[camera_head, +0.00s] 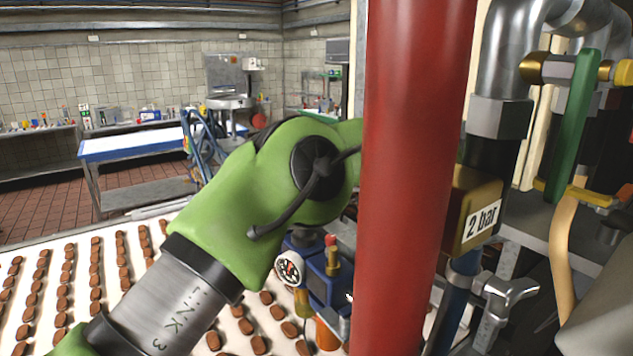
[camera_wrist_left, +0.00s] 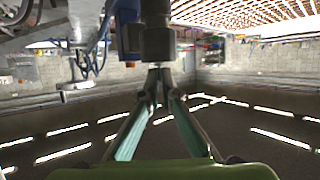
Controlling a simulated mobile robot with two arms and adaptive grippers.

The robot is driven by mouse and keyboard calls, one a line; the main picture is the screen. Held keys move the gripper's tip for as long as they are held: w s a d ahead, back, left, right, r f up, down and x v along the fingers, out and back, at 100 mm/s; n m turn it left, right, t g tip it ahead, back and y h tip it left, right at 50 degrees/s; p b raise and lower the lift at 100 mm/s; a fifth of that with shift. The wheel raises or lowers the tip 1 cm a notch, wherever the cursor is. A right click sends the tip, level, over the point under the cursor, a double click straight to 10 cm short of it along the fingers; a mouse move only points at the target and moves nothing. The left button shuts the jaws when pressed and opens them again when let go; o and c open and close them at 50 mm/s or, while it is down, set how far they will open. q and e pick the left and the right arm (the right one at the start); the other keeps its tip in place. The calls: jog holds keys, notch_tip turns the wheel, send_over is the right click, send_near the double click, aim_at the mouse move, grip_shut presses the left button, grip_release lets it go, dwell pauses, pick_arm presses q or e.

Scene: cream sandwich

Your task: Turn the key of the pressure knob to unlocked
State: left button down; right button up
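A small blue unit (camera_head: 322,283) with a round white gauge (camera_head: 290,268) stands left of the thick red pipe in the head view. A red and yellow fitting (camera_head: 332,256) sits on it. My green left arm reaches from the lower left to behind the red pipe, which hides its gripper there. In the left wrist view my left gripper (camera_wrist_left: 157,80) has its two fingertips very near each other, just below a dark grey cylindrical part (camera_wrist_left: 157,44). I cannot tell whether they touch or hold it. I cannot make out the key. My right gripper is not in view.
The red pipe (camera_head: 413,170) stands upright close in front. Right of it are a brass block (camera_head: 478,213) labelled "2 bar", metal pipes, a green lever (camera_head: 577,115) and a steel tap (camera_head: 507,296). A white conveyor (camera_head: 25,256) with rows of brown pieces lies below my arm.

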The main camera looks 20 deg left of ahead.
pick_arm(q)
jog(key=shift+f, duration=0.1)
jog(key=c, duration=2.3)
grip_release()
jog(key=shift+a, duration=0.1)
jog(key=shift+m+t, duration=0.3)
jog(key=shift+t, duration=0.1)
